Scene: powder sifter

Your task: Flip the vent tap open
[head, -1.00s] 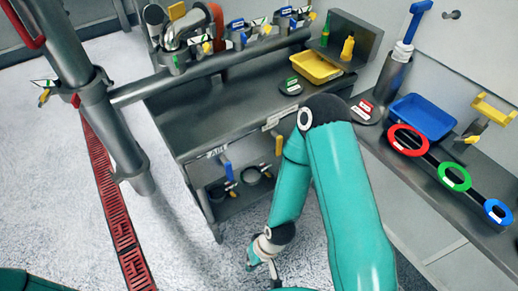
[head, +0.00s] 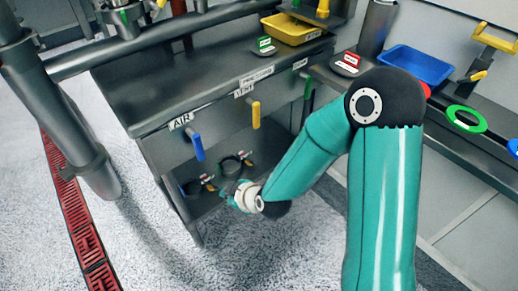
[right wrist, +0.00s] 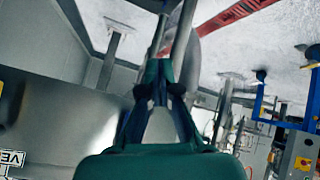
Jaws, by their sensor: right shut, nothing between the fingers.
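Part of that label also shows in the right wrist view (right wrist: 12,162). My right gripper (head: 228,188) is below and slightly left of the yellow lever, near the lower shelf and apart from the lever. The right wrist view shows its fingers (right wrist: 160,72) closed together with nothing between them. The yellow lever itself is not clear in that view. My left gripper is not in view.
A blue lever (head: 197,147) under the AIR label hangs left of the vent tap, and a green lever (head: 308,88) hangs to the right. Dark round fittings (head: 231,167) sit on the lower shelf. A yellow tray (head: 285,35) and blue tray (head: 420,65) stand higher up.

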